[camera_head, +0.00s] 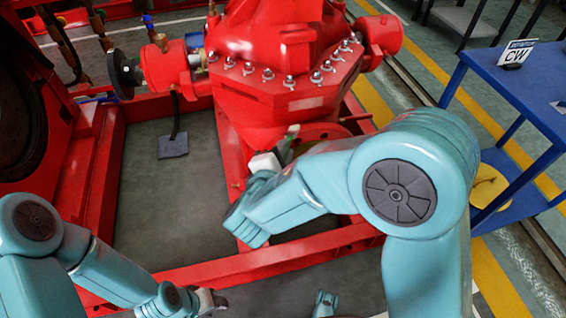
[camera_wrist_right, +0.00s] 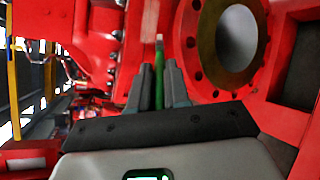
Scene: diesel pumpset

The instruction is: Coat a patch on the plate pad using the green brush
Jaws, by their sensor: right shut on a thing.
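My right gripper (camera_wrist_right: 159,88) is shut on the green brush (camera_wrist_right: 159,92) in the right wrist view. The brush's pale tip points at a red surface with a lighter, streaked patch (camera_wrist_right: 150,18). I cannot tell whether the tip touches it. In the head view my right arm reaches to the red pump, and its gripper (camera_head: 284,148) is largely hidden, with a little green showing. I cannot tell for sure which surface is the plate pad. My left gripper (camera_head: 212,301) is low at the bottom of the head view, away from the pump; its jaws are unclear.
The red pump casing (camera_head: 290,75) with a row of bolts stands in front. A round flange opening (camera_wrist_right: 237,40) lies right of the brush. Red frame rails (camera_head: 240,268) run around the base. A blue table (camera_head: 520,85) with a CW sign (camera_head: 515,54) stands right.

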